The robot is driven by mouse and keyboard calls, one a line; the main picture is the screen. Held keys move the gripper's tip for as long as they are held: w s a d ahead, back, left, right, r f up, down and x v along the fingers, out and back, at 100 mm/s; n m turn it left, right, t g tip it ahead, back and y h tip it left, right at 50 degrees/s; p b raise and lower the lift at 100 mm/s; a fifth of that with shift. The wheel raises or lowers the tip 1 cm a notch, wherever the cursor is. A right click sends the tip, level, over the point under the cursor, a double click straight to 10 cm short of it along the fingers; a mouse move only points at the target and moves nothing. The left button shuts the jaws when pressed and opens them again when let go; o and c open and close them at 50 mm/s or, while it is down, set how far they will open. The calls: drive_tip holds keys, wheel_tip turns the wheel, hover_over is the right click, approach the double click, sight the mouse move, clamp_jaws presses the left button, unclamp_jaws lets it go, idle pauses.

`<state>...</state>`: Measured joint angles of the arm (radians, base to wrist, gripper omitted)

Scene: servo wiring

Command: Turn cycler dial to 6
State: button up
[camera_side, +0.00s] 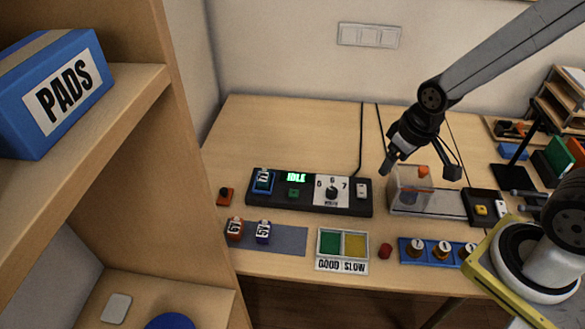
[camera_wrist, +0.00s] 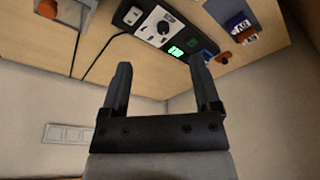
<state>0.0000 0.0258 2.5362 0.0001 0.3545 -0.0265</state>
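The cycler (camera_side: 290,207) is a long black box on the table, with a green "IDLE" display (camera_side: 296,178). Its dial (camera_side: 331,192) is a dark knob on a white plate, with numbers around it that seem to include 0, 6 and 7. I cannot tell which number the knob points to. In the wrist view the dial (camera_wrist: 162,27) lies beyond the fingertips, near the top. My gripper (camera_side: 420,170) is open and empty, above and to the right of the dial, apart from it. Its two spread fingers also show in the wrist view (camera_wrist: 160,64).
A clear box (camera_side: 408,190) with an orange knob stands below my gripper. A tray with green and yellow bins (camera_side: 342,243), a red button (camera_side: 385,251) and a blue rack (camera_side: 432,262) are in front. Two small labelled blocks (camera_side: 248,230) sit at the left on a grey mat (camera_side: 287,240).

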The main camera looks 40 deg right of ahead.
drive_tip(key=w+f+n+g, duration=0.1)
drive_tip(key=w+f+n, duration=0.4)
drive_tip(key=w, duration=0.4)
drive_tip(key=n+g, duration=0.2)
drive_tip(key=n, duration=0.3)
hover_over(332, 190)
wheel_tip(332, 190, down, 10)
drive_tip(key=shift+s+r, duration=0.1)
drive_tip(key=shift+s, duration=0.05)
drive_tip(key=shift+f, duration=0.25)
drive_tip(key=shift+f, duration=0.1)
drive_tip(key=shift+f, duration=3.8)
clamp_jaws()
